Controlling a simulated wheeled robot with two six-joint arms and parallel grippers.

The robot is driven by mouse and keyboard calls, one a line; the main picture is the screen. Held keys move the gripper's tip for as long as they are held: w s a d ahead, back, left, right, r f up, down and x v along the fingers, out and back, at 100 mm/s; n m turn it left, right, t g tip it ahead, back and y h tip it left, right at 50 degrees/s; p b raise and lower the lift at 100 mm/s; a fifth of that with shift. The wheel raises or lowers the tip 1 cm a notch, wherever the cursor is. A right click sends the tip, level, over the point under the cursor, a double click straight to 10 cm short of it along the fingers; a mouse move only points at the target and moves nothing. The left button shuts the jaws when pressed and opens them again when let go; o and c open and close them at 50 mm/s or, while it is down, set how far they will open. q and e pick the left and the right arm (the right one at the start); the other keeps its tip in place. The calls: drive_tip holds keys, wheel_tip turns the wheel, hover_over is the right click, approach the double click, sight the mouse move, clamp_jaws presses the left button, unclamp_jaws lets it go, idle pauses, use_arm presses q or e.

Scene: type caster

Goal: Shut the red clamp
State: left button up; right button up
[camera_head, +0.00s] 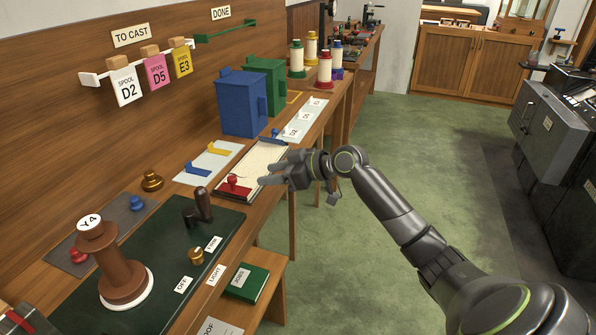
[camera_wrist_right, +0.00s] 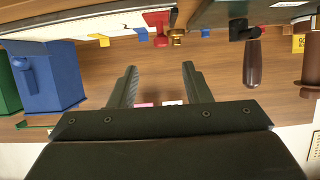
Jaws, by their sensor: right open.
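The red clamp (camera_head: 235,189) sits at the near end of a long wooden-edged tray (camera_head: 255,170) on the bench, with a small red knob on top. I cannot tell whether it is open or shut. In the right wrist view, a red piece (camera_wrist_right: 157,18) at the upper edge looks like the same clamp. My right gripper (camera_head: 268,173) is open and empty, just right of the red clamp, fingers pointing left toward it. In the wrist view the two fingers (camera_wrist_right: 159,70) stand apart with nothing between them. My left gripper is not in view.
A blue piece (camera_head: 273,141) sits at the tray's far end. A white card (camera_head: 208,163) with blue and yellow pieces lies left of the tray. Blue (camera_head: 241,108) and green boxes stand behind. A dark handle (camera_head: 203,205) and brown spool (camera_head: 118,265) stand nearer. The green floor is clear.

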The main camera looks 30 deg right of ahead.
drive_tip(key=v, duration=0.7)
drive_tip(key=shift+b, duration=0.3)
